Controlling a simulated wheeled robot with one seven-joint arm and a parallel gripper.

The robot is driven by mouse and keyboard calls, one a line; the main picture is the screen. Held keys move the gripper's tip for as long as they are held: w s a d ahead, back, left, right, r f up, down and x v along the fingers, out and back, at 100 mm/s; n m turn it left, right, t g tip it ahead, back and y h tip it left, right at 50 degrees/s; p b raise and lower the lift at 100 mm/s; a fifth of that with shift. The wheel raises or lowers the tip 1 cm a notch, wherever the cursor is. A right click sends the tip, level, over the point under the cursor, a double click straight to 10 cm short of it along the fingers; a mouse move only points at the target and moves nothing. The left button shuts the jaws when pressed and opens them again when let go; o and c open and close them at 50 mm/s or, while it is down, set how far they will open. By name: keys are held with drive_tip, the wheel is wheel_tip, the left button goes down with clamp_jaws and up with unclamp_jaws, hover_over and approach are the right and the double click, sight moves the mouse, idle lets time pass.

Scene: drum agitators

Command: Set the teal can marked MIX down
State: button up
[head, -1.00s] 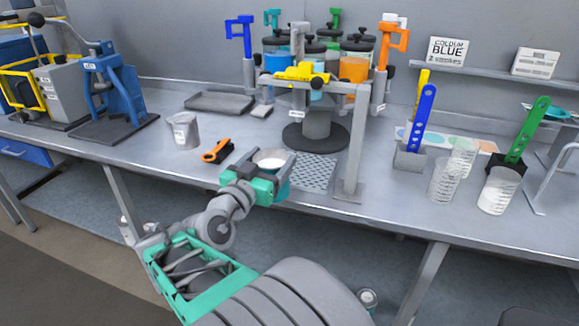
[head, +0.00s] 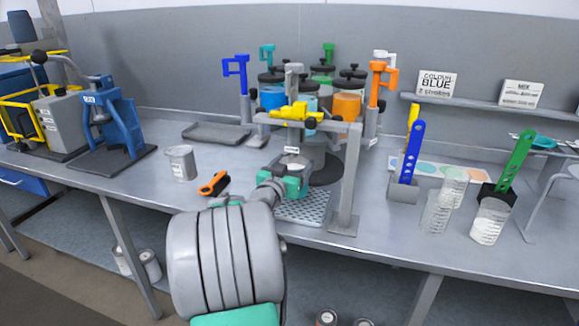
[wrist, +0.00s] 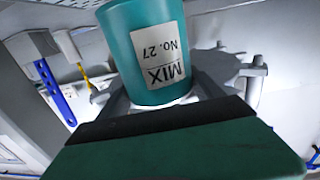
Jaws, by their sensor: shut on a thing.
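The teal can (wrist: 150,45) fills the upper middle of the wrist view. Its white label reads MIX No. 27 and appears upside down. In the head view my gripper (head: 290,172), teal with dark fingers, is shut on the can, under the yellow spout of the grey frame. Only the can's pale top (head: 292,163) shows there; its teal side is mostly hidden by my gripper. A perforated grey grate (head: 303,209) lies on the bench just below my gripper. I cannot tell whether the can's base touches it.
The grey frame's right post (head: 346,185) stands close to the right of my gripper, with its yellow spout (head: 297,112) above. Clear cups (head: 490,222) stand right. The front left bench is clear.

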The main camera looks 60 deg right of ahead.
sight(299, 166)
drive_tip(key=shift+f, duration=1.55)
drive_tip(key=o, duration=2.1)
drive_tip(key=shift+f, duration=0.1)
drive_tip(key=a+b, duration=0.2)
drive_tip(key=a, duration=1)
drive_tip(key=w+a+f+n+t+y, duration=0.1)
drive_tip(key=w+a+f+n+y, duration=0.1)
drive_tip(key=w+a+f+y, duration=0.3)
drive_tip(key=w+a+f+n+t+y, duration=0.1)
drive_tip(key=w+a+f+n+y, duration=0.15)
drive_tip(key=a, duration=0.55)
drive_tip(key=w+a+f+n+t+y, duration=0.2)
drive_tip(key=w+a+f+y, duration=0.1)
drive_tip(key=a+f, duration=0.25)
drive_tip(key=s+a+f+n+g+y, duration=0.1)
drive_tip(key=s+a+n+y, duration=0.1)
drive_tip(key=a, duration=0.7)
drive_tip(key=s+a+f+n+g+y, duration=0.1)
drive_tip(key=s+a+n+y, duration=0.1)
drive_tip(key=a+n, duration=0.3)
drive_tip(key=s+a+f+n+g+y, duration=0.1)
drive_tip(key=s+a+n+y, duration=0.2)
drive_tip(key=a, duration=0.9)
drive_tip(key=shift+a+f+n+y, duration=0.3)
drive_tip(key=shift+n+y, duration=0.05)
drive_tip(key=shift+n, duration=0.2)
